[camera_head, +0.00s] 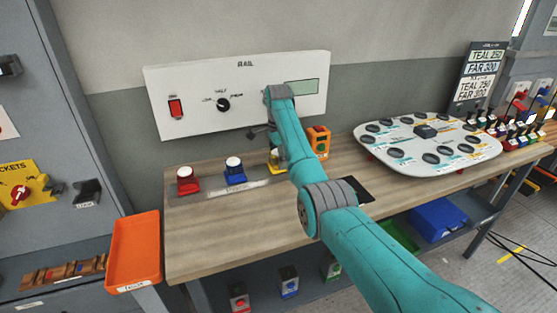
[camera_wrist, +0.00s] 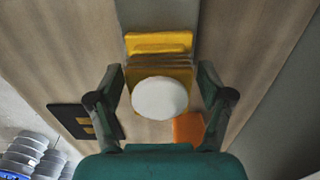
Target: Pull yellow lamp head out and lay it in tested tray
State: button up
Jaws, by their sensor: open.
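The yellow lamp head (camera_head: 274,160) stands third in a row on the bench, after a red and a blue one, and is partly hidden by my arm. In the wrist view its white dome (camera_wrist: 160,98) and yellow body (camera_wrist: 158,45) lie between the fingers of my gripper (camera_wrist: 160,75). My gripper is open, with a gap on both sides of the dome. In the head view, the gripper is mostly hidden behind my arm. An orange tray (camera_head: 120,260) stands at the bench's left end, empty, its front label too small to read.
A red lamp (camera_head: 187,180) and a blue lamp (camera_head: 235,171) stand left of the yellow one. An orange device (camera_head: 318,142) stands close on its right. A white panel (camera_head: 200,110) rises behind. A round-edged white board (camera_head: 465,151) fills the bench's right side. The front left bench is clear.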

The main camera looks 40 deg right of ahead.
dwell(0.3)
grip_shut()
jog(key=shift+r, duration=0.1)
jog(key=shift+r, duration=2.95)
